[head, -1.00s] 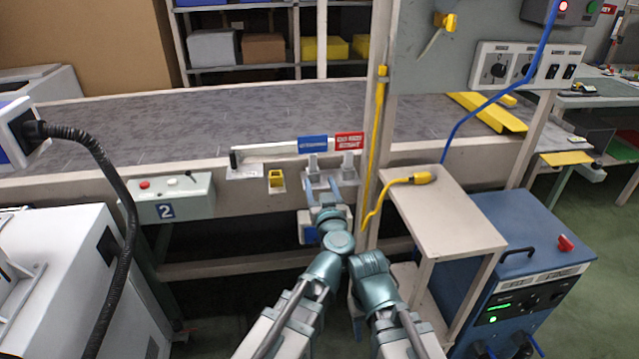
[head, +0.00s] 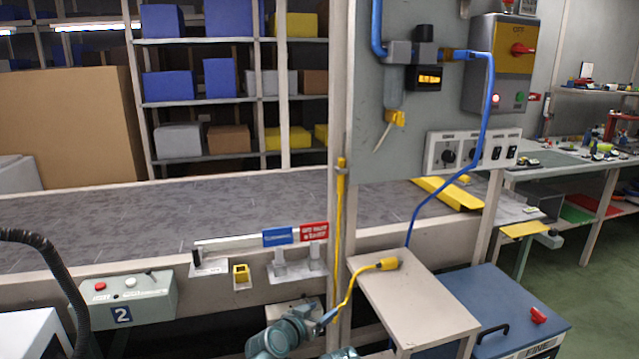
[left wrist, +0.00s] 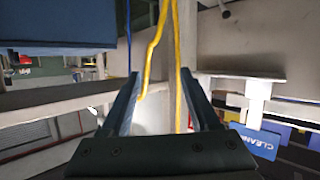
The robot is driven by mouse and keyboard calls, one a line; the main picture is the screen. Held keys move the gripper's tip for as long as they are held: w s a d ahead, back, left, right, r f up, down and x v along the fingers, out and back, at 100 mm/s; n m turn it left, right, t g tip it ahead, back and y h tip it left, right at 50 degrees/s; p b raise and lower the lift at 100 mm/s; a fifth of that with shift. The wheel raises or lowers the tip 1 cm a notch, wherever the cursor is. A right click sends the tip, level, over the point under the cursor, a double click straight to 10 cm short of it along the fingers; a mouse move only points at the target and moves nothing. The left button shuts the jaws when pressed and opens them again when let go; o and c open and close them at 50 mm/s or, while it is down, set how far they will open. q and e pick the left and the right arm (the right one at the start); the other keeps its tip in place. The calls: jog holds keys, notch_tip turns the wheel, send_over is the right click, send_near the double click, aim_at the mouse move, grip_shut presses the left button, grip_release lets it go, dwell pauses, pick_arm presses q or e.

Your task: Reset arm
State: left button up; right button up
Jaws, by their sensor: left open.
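My left gripper (head: 327,318) shows at the bottom middle of the head view, beside the upright post and the yellow cable (head: 342,270). In the left wrist view the two dark fingers of this gripper (left wrist: 162,92) stand apart with nothing held between them. The yellow cable (left wrist: 180,60) runs past beyond the fingers. My left arm's teal wrist is below the conveyor's front rail.
The conveyor (head: 130,210) carries blue and red signs (head: 277,236) on brackets. A control box (head: 125,298) marked 2 hangs left. A small stand (head: 415,300) holds the yellow cable's plug, with a blue cabinet (head: 500,310) to its right. A wall panel (head: 405,130) rises behind.

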pick_arm(q)
jog(key=s+a+f+n+g+y, duration=0.6)
jog(key=s+a+f+g, duration=0.5)
jog(key=s+a+f, duration=0.45)
jog(key=s+d+r+m+g+y, duration=0.15)
jog(key=s+d+m, duration=0.25)
jog(key=s+d, duration=0.4)
notch_tip(320, 180, up, 26)
jog(key=d+p, duration=0.1)
jog(key=p, duration=2.5)
jog(key=shift+w+d+r+m+p, duration=0.25)
jog(key=shift+d+m+p, duration=0.05)
jog(key=shift+p, duration=0.05)
jog(key=shift+c, duration=0.2)
